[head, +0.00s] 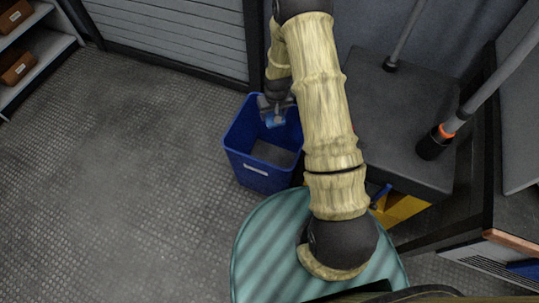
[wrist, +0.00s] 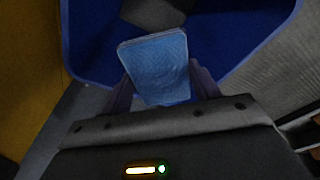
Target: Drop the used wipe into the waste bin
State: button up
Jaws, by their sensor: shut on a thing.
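The used wipe (wrist: 158,65) is a light blue, flat, roughly square piece. My gripper (wrist: 160,88) is shut on it, with one dark finger on each side. In the head view my gripper (head: 276,112) is at the back part of the blue waste bin (head: 262,178), and the wipe (head: 274,121) shows as a small light blue patch over the bin's opening. The bin also shows in the wrist view (wrist: 90,40), with its blue inner walls beyond the wipe. The bin's grey floor is partly visible and looks empty there. My arm hides the bin's right side.
A dark cabinet (head: 395,120) with poles above it stands right of the bin, with a yellow part (head: 400,210) below. A grey slatted panel (head: 175,35) is behind. Shelves (head: 35,50) with brown boxes stand at far left. The textured floor (head: 120,180) on the left is clear.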

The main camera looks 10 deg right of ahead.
jog(key=o, duration=1.1)
notch_tip(320, 180, up, 17)
jog(key=s+p, duration=0.2)
jog(key=p, duration=0.2)
jog(key=shift+s+p, duration=0.3)
jog(key=shift+d, duration=0.1)
